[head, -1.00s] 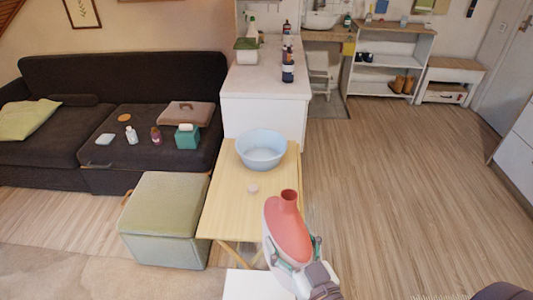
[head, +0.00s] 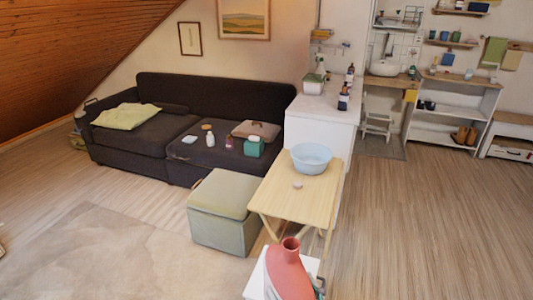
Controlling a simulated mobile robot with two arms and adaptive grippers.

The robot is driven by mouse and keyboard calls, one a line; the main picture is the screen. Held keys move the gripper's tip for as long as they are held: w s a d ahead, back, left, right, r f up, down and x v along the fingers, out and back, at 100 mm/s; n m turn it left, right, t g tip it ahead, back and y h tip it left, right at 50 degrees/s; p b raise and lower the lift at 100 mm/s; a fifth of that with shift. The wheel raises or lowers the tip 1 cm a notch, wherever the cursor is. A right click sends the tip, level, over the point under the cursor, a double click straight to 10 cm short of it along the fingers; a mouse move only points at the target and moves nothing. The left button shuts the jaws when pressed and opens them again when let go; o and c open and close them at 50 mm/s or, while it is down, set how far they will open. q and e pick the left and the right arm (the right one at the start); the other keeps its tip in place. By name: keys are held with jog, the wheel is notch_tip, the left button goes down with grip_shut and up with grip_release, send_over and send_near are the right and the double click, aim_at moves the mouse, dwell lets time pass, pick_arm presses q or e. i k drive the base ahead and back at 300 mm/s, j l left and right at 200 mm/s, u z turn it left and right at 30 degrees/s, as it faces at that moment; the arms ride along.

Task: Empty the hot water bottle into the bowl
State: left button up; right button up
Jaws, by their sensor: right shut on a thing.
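The hot water bottle (head: 287,272) is coral red, with its open-looking neck pointing up, at the bottom edge of the head view. My right gripper (head: 316,289) is mostly hidden behind it and cut off by the frame, and is shut on the bottle. The light blue bowl (head: 311,158) stands upright near the far end of the wooden folding table (head: 283,199). The bottle is apart from the bowl, at the near side of the table. A small pinkish round piece (head: 297,184), perhaps a stopper, lies on the table before the bowl. My left gripper is not in view.
A white surface (head: 256,281) lies low beside the bottle. A green storage ottoman (head: 222,226) stands left of the table. A white cabinet (head: 318,125) with bottles is behind it. A dark sofa (head: 150,150) is at the back left. Floor to the right is clear.

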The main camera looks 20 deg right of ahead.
aim_at(311, 159)
jog(key=i+l+u, duration=0.1)
jog(key=l+u, duration=0.35)
jog(key=l, duration=0.2)
jog(key=l+u, duration=0.5)
jog(key=l, duration=1.6)
jog(key=k+l, duration=0.15)
jog(key=l, duration=1.55)
jog(key=i+l, duration=0.1)
jog(key=l, duration=0.2)
jog(key=i, duration=0.35)
